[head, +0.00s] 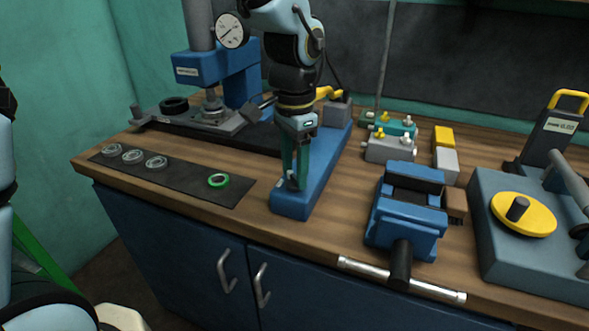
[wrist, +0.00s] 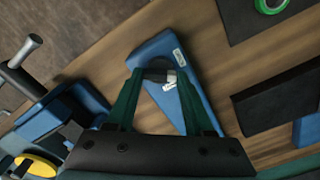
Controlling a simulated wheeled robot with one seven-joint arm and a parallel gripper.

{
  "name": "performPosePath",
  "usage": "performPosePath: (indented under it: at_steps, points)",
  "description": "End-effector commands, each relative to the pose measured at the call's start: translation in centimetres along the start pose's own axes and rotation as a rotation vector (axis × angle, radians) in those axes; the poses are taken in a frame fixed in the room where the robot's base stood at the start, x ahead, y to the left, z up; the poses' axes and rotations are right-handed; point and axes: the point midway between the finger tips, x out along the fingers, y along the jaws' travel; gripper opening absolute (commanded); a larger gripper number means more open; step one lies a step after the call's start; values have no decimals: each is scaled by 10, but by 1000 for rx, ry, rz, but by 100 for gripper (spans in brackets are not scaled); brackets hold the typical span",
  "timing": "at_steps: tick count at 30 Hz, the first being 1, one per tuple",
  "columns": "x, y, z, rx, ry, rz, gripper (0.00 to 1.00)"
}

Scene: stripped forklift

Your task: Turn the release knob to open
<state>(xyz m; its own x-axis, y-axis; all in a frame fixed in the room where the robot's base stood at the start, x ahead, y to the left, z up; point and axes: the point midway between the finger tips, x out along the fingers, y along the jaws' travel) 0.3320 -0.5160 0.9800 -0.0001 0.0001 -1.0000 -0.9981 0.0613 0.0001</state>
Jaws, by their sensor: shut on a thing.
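The release knob (wrist: 156,74) is a small dark knob with a light pointer on the near end of a long blue base (head: 292,205). In the wrist view the blue base (wrist: 160,47) shows around it, with a small white label beside the knob. My gripper (head: 292,180) reaches down from above, and its green fingers are shut on the knob from both sides. The fingers hide much of the knob in the head view. The exact angle of the pointer is hard to read.
A blue vise (head: 405,215) with a long crossbar stands to the right. A dark mat (head: 190,184) with metal rings and a green ring (head: 218,180) lies to the left. A press with a dial gauge (head: 231,31) stands behind. A yellow handwheel (head: 523,214) is at far right.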

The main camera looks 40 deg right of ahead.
Motion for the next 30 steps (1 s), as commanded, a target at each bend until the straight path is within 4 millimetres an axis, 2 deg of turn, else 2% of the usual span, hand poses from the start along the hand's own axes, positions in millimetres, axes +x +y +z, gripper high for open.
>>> performPosePath:
  at_steps: [15, 22, 30]
  points:
    - [0, 0, 0, -449, 0, -1, 0]
    - [0, 0, 0, -573, 0, -1, 0]
    - [0, 0, 0, -639, 0, -1, 0]
